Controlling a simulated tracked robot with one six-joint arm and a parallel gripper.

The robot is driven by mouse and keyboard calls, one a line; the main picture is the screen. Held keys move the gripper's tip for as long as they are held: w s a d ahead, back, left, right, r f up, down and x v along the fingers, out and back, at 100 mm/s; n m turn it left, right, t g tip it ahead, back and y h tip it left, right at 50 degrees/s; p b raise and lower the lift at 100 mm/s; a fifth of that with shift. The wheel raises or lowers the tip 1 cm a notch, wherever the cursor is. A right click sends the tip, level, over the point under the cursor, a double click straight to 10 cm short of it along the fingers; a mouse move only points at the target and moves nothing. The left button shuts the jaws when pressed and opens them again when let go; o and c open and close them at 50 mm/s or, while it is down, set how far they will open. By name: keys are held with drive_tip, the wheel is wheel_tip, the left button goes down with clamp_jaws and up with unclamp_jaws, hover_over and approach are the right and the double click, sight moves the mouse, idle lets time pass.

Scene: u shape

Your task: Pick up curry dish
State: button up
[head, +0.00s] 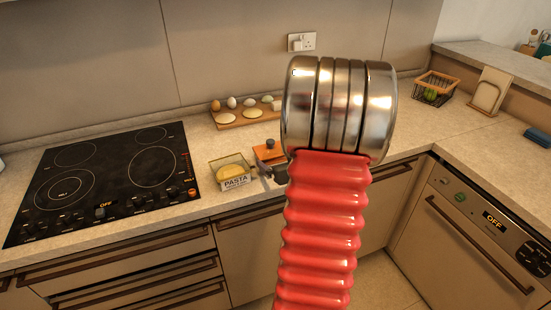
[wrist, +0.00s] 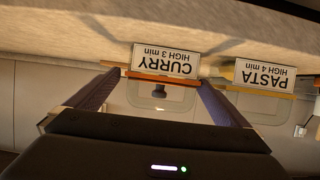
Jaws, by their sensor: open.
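The curry dish (wrist: 165,62) shows upside down in the wrist view, with a white label reading "CURRY HIGH 3 min", an orange rim and a dark knob. My gripper (wrist: 158,85) is open, with one finger at each side of the dish. I cannot tell whether the fingers touch it. In the head view an orange lid with a dark knob (head: 269,151) shows just left of my arm, which hides part of it. My gripper is mostly hidden behind my red arm there.
The pasta dish (head: 232,172) stands close to the left of the curry dish. A black hob (head: 110,180) lies further left. A wooden board with eggs (head: 245,112) is behind. A wire basket (head: 435,88) and a tan holder (head: 490,92) stand at the right.

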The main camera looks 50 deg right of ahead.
drive_tip(key=shift+a+f+x, duration=0.1)
drive_tip(key=shift+a+x, duration=0.05)
drive_tip(key=shift+x, duration=0.85)
drive_tip(key=shift+a+f+x, duration=0.1)
drive_tip(key=shift+f+x, duration=0.05)
drive_tip(key=shift+x, duration=0.85)
drive_tip(key=shift+w+d+f, duration=0.2)
drive_tip(key=shift+w+d, duration=0.15)
drive_tip(key=shift+w, duration=0.15)
drive_tip(key=shift+c, duration=0.3)
drive_tip(key=shift+r, duration=0.1)
drive_tip(key=c, duration=1.8)
